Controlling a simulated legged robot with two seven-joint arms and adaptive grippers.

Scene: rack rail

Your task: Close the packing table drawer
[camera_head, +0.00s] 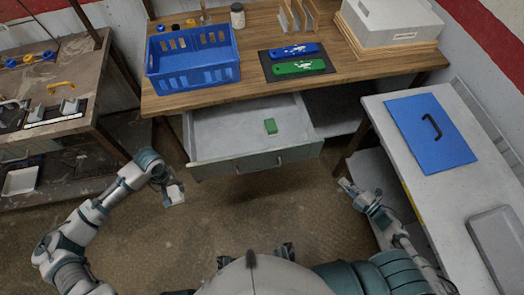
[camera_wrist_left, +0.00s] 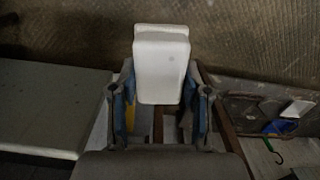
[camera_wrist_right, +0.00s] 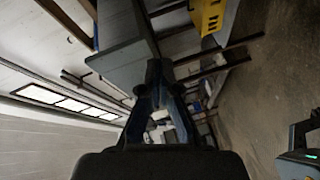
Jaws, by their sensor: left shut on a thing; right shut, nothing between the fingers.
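The packing table (camera_head: 200,92) stands at the back with a wooden top.
A blue basket (camera_head: 192,75), blue and green packets (camera_head: 300,67) and a white box (camera_head: 390,18) are on the tabletop. A side table (camera_head: 450,200) with a blue panel (camera_head: 425,115) stands at right, a workbench (camera_head: 85,85) at left. Floor before the drawer is clear.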

